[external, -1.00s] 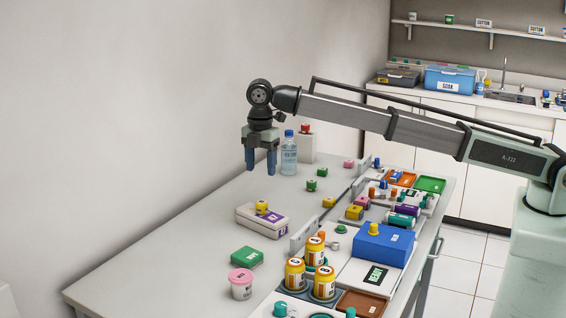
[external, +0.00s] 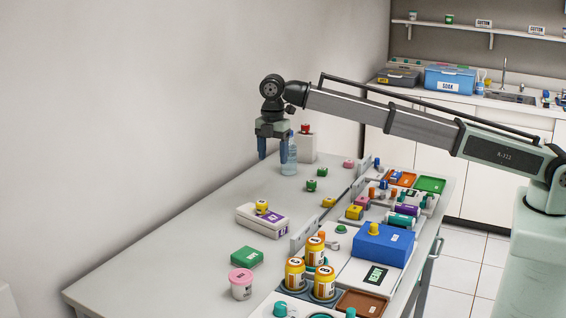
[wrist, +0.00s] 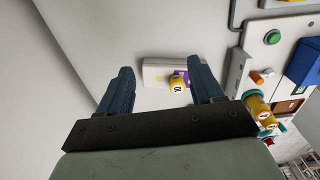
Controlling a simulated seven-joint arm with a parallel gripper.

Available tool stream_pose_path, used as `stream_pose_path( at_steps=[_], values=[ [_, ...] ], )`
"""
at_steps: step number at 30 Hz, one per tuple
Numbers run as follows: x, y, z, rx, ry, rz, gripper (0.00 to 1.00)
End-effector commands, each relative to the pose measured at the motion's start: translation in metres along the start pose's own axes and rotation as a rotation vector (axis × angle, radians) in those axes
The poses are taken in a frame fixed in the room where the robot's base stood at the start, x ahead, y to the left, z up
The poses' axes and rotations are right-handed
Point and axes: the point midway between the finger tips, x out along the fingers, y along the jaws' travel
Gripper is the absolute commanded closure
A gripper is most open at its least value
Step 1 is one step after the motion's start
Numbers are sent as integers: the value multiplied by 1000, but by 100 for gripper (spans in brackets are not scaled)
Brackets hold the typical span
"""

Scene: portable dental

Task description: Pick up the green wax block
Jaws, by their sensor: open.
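A flat green block (external: 246,257) with a label lies on the white table near its front left, behind a pink-lidded tub (external: 241,283). Two smaller green blocks, one nearer (external: 310,186) and one farther (external: 322,172), sit toward the back; I cannot read which is wax. My gripper (external: 273,153) is high above the back left of the table, pointing down, open and empty, well away from the flat green block. In the wrist view its two blue fingers (wrist: 165,82) stand apart, and I cannot make out the flat green block there.
A white box (external: 259,222) with a purple label and a yellow-capped item on it stands mid-table. A clear bottle (external: 289,156) is near my gripper. Orange jars (external: 295,274), a blue box (external: 383,243) and trays crowd the right side. The left of the table is clear.

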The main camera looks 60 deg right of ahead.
Motion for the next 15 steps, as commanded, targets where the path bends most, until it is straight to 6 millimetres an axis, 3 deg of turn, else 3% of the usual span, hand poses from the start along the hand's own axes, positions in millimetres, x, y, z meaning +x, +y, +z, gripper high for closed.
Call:
stream_pose_path(
  at_steps=[1,3,12,15],
  values=[
    [3,0,34,2,0,0,34],
    [6,2,72,-5,0,0,34],
    [18,-8,228,-39,0,0,34],
    [21,-16,272,-49,0,0,34]
  ],
)
